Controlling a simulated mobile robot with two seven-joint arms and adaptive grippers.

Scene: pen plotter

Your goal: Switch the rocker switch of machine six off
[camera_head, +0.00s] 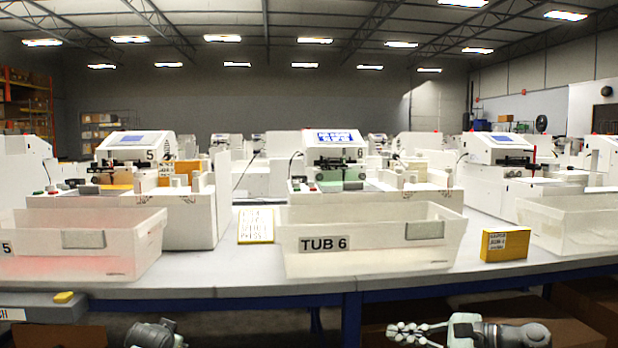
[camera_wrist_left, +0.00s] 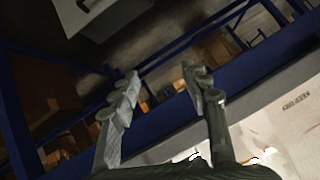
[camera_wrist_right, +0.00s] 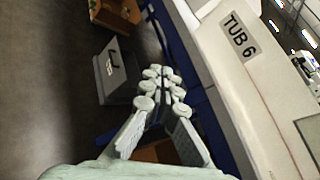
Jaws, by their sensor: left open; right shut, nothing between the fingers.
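Machine six (camera_head: 333,150), white with a lit blue screen (camera_head: 335,136) and a "6" on its head, stands on the table behind the tub marked TUB 6 (camera_head: 375,240). Small red and green controls (camera_head: 303,186) show at its left front; I cannot make out which part is the rocker switch. My right gripper (camera_head: 408,332) is low in front of the table edge, below the tub, shut and empty; it also shows in the right wrist view (camera_wrist_right: 160,80). My left gripper (camera_wrist_left: 163,82) is open and empty in the left wrist view, below the table level.
Machine five (camera_head: 135,150) and its tub (camera_head: 80,245) stand to the left. A yellow-edged card (camera_head: 256,225) lies left of TUB 6, and a yellow box (camera_head: 505,244) stands to its right. The table's front edge (camera_head: 250,293) lies between my grippers and the machines.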

